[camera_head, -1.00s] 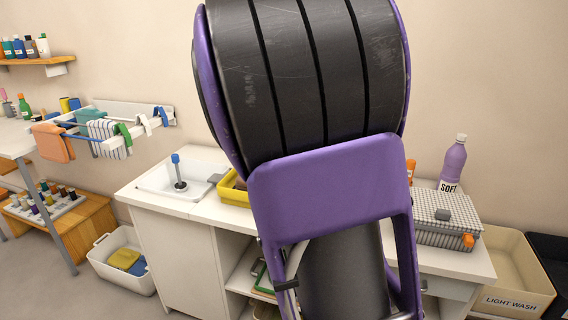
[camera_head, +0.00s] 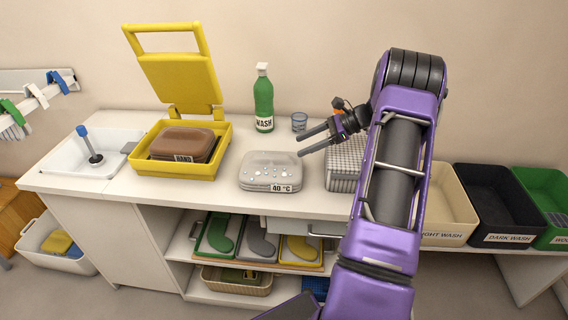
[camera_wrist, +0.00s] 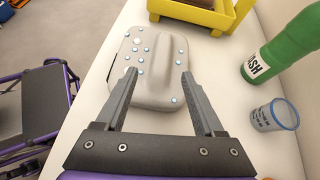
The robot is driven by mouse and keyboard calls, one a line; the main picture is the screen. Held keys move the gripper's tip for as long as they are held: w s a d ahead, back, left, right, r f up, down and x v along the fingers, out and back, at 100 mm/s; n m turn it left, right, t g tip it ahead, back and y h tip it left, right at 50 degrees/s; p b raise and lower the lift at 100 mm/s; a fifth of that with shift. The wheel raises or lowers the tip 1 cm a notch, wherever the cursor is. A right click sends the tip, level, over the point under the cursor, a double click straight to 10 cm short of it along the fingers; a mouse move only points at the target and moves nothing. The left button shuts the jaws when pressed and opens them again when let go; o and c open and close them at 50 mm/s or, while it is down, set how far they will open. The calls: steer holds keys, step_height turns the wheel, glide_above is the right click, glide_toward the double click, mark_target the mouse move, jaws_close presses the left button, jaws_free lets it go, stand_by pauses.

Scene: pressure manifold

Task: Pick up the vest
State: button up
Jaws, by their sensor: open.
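I cannot make out a vest in either view. My gripper (camera_head: 300,143) is open and empty above the white counter (camera_head: 225,194), pointing left in the head view. In the wrist view its two fingers (camera_wrist: 158,72) are spread, with the grey box (camera_wrist: 153,82) beyond and between them. That rounded grey box, also in the head view (camera_head: 270,168), carries a "40 °C" label and light dots on top. A brown block-like item labelled "HAND" (camera_head: 183,144) sits in the yellow box (camera_head: 150,169), whose lid stands open.
A green WASH bottle (camera_head: 263,100) and a cup (camera_head: 299,121) stand behind the grey box. A checked box (camera_head: 343,176) is partly behind my arm. Cream (camera_head: 447,213), black (camera_head: 492,203) and green (camera_head: 543,205) bins stand at right. A white basket (camera_head: 45,247) holds cloths.

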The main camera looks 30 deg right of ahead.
steer(key=s+d+m+t+y, duration=0.1)
steer(key=d, duration=0.2)
glide_toward(262, 156)
steer(key=x, duration=0.4)
steer(key=shift+w+f, duration=0.35)
steer(key=shift+f, duration=0.1)
steer(key=shift+a+r+x, duration=0.1)
steer(key=shift+r+x, duration=0.05)
steer(key=shift+x, duration=1.2)
steer(key=shift+a+r+x, duration=0.1)
steer(key=shift+r+x, duration=0.05)
steer(key=shift+x, duration=1.25)
steer(key=shift+s, duration=0.15)
steer(key=shift+c, duration=0.3)
jaws_close()
